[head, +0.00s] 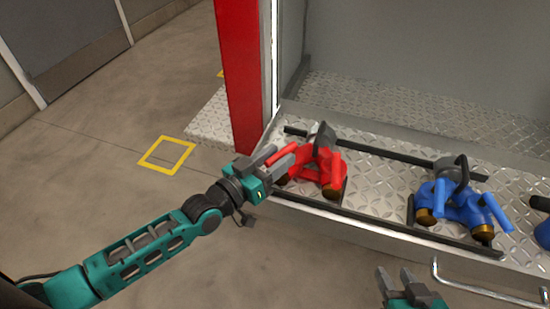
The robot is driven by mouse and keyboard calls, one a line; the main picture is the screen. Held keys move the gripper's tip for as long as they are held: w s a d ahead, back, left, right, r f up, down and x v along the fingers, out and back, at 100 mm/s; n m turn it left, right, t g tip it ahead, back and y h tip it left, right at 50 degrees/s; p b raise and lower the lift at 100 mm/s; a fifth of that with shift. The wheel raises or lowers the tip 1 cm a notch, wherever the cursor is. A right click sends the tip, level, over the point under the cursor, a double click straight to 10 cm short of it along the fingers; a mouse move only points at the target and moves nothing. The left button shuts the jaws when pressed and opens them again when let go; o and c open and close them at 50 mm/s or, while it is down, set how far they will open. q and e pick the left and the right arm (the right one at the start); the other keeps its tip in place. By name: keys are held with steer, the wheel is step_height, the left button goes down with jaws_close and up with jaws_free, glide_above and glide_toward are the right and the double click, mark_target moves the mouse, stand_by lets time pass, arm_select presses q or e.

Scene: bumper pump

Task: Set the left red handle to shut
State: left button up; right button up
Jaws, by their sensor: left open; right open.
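The red fitting (325,168) sits on the tread-plate deck, with brass-coloured outlets low at its front. Its left red handle (301,154) points toward my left gripper (282,157). That gripper is open, and its fingertips are right at the handle's end. The fingers partly cover this part of the fitting, so I cannot tell whether they touch the handle or how far it is turned. My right gripper (395,272) is open and empty at the bottom of the view, in front of the deck edge.
A blue fitting (462,203) with two blue handles stands to the right on the deck (375,190). Another blue part (542,234) is cut off at the right edge. A red post (241,75) rises behind my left gripper. A metal grab bar (480,292) is near my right gripper.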

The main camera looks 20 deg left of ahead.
arm_select(q)
jaws_close()
stand_by(0.6)
